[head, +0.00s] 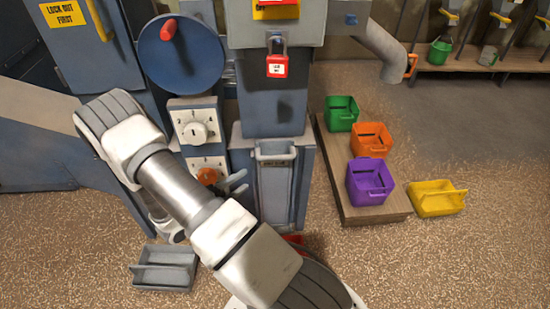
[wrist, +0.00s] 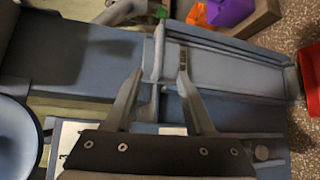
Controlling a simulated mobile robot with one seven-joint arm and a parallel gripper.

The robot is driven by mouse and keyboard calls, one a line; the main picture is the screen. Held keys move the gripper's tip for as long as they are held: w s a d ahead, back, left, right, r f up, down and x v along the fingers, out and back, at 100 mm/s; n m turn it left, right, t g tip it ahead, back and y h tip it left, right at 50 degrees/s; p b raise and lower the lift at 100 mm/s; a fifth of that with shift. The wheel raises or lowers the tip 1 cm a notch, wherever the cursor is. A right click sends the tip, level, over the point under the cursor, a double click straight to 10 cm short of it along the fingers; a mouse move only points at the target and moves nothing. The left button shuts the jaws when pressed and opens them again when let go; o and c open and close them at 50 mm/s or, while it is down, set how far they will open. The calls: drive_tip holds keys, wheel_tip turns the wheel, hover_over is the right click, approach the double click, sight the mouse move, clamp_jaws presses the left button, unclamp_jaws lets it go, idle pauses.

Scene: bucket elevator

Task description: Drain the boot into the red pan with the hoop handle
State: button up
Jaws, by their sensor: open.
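The boot (head: 301,190) is the blue-grey base of the elevator, with a light grey front panel (head: 273,190) that has a bar handle (head: 275,155) across its top. My gripper (head: 240,182) is open and empty, just left of this panel. In the wrist view my gripper (wrist: 161,71) has its fingers on either side of a grey bar (wrist: 157,60) at the panel's edge; I cannot tell contact or depth. A red item (head: 294,239), perhaps the red pan, is on the floor before the boot, mostly hidden by my arm. Red also shows in the wrist view (wrist: 311,78); no hoop is visible.
A blue handwheel (head: 180,57), dials (head: 196,130) and a red padlock (head: 277,66) are on the machine. Green (head: 341,112), orange (head: 371,139) and purple (head: 369,182) bins stand on a wooden pallet (head: 385,211). A yellow pan (head: 436,197) and grey tray (head: 165,268) lie on the floor.

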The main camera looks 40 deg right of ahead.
sight(275, 160)
drive_tip(key=d+b, duration=0.1)
drive_tip(key=d, duration=0.4)
drive_tip(key=d+f+b, duration=0.1)
drive_tip(key=d, duration=0.5)
drive_tip(key=w+d+f+b, duration=0.1)
drive_tip(key=d, duration=0.4)
drive_tip(key=shift+d+f, duration=0.2)
drive_tip(key=shift+d, duration=0.2)
clamp_jaws()
idle(0.5)
